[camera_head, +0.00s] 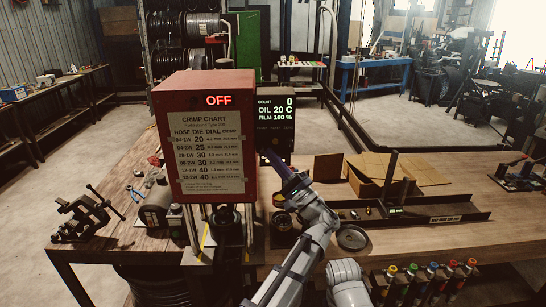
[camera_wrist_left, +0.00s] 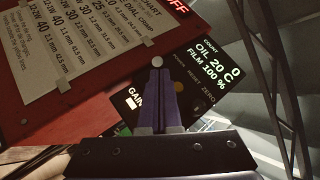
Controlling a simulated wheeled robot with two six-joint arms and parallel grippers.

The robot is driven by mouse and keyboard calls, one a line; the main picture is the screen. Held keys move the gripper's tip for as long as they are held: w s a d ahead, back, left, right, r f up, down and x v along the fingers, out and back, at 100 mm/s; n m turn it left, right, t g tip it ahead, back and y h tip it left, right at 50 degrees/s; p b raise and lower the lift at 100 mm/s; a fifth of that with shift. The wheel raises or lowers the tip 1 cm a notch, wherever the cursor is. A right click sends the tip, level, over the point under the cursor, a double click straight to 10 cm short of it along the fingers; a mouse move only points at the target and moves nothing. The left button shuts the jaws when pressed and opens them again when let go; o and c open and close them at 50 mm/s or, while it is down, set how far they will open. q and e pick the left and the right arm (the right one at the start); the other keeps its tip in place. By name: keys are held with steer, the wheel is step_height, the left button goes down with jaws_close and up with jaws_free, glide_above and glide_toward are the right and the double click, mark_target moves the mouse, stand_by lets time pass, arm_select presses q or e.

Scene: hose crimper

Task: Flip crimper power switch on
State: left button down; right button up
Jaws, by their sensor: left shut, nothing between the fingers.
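The red crimper head (camera_head: 203,80) stands on the bench, with a lit red "OFF" display (camera_head: 218,100) and a paper crimp chart (camera_head: 209,158) on its front. The head's red face also shows in the left wrist view (camera_wrist_left: 95,108). Beside it is a black control panel (camera_head: 275,135) reading count 0, oil 20 C and film 100 %. My left gripper (camera_head: 266,154) is shut and empty, its tips in front of the panel's lower part. In the left wrist view a small round silver knob (camera_wrist_left: 157,62) shows at the fingertips; I cannot tell whether they touch it. No power switch is clearly recognisable.
A vise (camera_head: 82,215) and pliers lie on the bench's left. A black tray (camera_head: 450,208), a cardboard box (camera_head: 375,180) and a round dish (camera_head: 353,237) are on the right.

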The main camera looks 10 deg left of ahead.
arm_select(q)
steer(key=shift+s+d+r+m+t+h+p, duration=0.15)
steer(key=shift+r+m+h+p, duration=0.5)
steer(key=shift+p, duration=0.8)
steer(key=shift+s+a+r+m+t+h+p, duration=0.1)
steer(key=shift+s+r+m+h+p, duration=0.15)
steer(key=shift+m+h+p, duration=0.9)
steer(key=shift+s+d+r+m+t+h+p, duration=0.1)
steer(key=shift+r+m+h+p, duration=0.35)
steer(key=shift+p, duration=1.25)
arm_select(e)
step_height(320, 180, up, 9)
steer(key=shift+s, duration=0.2)
arm_select(q)
steer(key=shift+m, duration=0.25)
arm_select(e)
steer(key=shift+f, duration=0.2)
